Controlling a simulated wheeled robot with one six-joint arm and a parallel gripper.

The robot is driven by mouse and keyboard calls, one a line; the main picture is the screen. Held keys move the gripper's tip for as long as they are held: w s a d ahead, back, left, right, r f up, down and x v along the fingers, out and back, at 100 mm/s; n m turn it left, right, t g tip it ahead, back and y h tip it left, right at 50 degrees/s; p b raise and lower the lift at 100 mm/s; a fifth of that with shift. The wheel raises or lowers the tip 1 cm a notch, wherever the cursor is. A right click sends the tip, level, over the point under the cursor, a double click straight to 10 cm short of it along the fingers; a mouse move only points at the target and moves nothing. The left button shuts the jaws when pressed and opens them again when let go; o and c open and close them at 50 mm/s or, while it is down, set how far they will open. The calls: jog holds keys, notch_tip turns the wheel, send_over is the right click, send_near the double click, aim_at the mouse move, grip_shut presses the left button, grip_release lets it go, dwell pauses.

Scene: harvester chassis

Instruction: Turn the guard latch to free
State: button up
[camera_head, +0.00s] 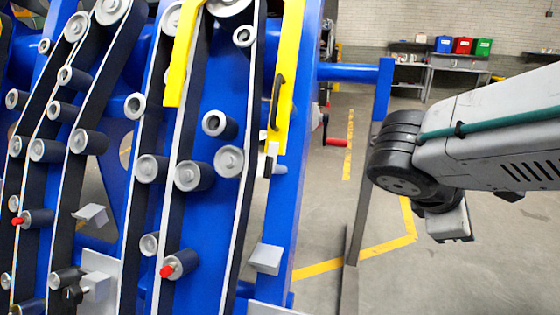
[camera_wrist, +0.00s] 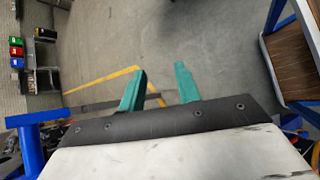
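A yellow guard (camera_head: 283,80) with a black handle (camera_head: 277,100) runs down the right side of the blue machine frame in the head view. At its lower end sits a small white and black fitting (camera_head: 270,160), which may be the guard latch; its exact position is too small to tell. My arm comes in from the right, well apart from the guard. In the wrist view my gripper (camera_wrist: 160,84) shows two teal fingers spread apart with nothing between them. The fingertips do not show in the head view. The latch is not seen in the wrist view.
Belts and rollers (camera_head: 188,175) cover the blue frame (camera_head: 230,110). A red handle (camera_head: 336,142) sticks out behind the frame's right side. A blue post (camera_head: 384,90) stands between frame and arm. Open floor with yellow lines (camera_head: 385,247) lies below. Coloured bins (camera_head: 463,45) stand far back.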

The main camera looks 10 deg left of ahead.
jog(key=w+a+r+n+t, duration=0.1)
jog(key=w+a+n+t, duration=0.25)
jog(key=a, duration=0.25)
jog(key=w+a+n+t, duration=0.3)
jog(key=a+n, duration=0.2)
jog(key=a, duration=0.1)
jog(key=n+t+y, duration=0.6)
jog(key=n+t, duration=0.1)
jog(key=n, duration=0.4)
send_near(267, 163)
jog(key=w, duration=0.5)
jog(key=w+d, duration=0.1)
jog(key=w, duration=0.4)
jog(key=shift+w+d+f, duration=0.1)
jog(key=shift+w+d, duration=0.1)
jog(key=shift+d, duration=0.1)
grip_shut()
